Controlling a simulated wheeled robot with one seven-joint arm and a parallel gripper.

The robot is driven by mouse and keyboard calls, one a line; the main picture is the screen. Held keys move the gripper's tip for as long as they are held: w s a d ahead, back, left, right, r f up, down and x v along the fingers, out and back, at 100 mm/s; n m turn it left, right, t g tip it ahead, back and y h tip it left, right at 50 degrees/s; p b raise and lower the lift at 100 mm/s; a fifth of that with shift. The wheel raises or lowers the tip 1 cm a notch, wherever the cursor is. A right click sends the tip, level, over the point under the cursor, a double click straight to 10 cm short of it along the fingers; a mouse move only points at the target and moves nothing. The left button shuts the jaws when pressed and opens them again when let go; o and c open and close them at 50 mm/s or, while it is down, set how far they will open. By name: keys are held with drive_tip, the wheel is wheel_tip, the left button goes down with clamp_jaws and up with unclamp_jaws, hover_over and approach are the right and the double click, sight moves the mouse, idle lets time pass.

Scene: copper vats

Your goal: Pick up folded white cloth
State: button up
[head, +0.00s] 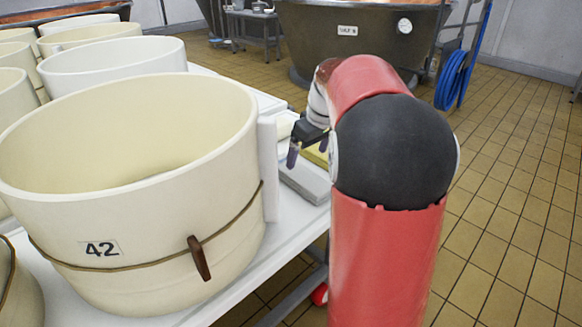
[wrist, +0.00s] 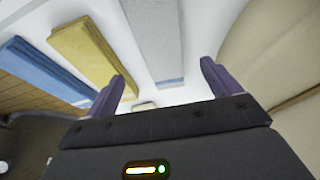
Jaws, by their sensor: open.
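In the wrist view, a long pale grey-white piece with a bluish end (wrist: 155,40) lies beyond the fingers, roughly between them. It looks like the folded white cloth, but I cannot be sure. My gripper (wrist: 162,82) is open, with two purple fingers apart and nothing between them. In the head view my gripper (head: 306,152) hangs over the white table beside the big cream tub, partly hidden by my arm. I cannot clearly make out the white cloth there.
A yellow folded piece (wrist: 92,52) and a blue one (wrist: 45,72) lie left of the pale piece. The cream tub marked 42 (head: 150,235) stands close by, with a white upright board (head: 268,165) at its side. More tubs (head: 115,65) fill the table's far left.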

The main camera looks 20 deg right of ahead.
sight(301, 173)
drive_tip(key=b+x, duration=0.1)
drive_tip(key=x, duration=0.7)
drive_tip(key=shift+s+a, duration=0.1)
drive_tip(key=shift+s, duration=0.05)
drive_tip(key=shift+r, duration=0.1)
drive_tip(key=c, duration=1.2)
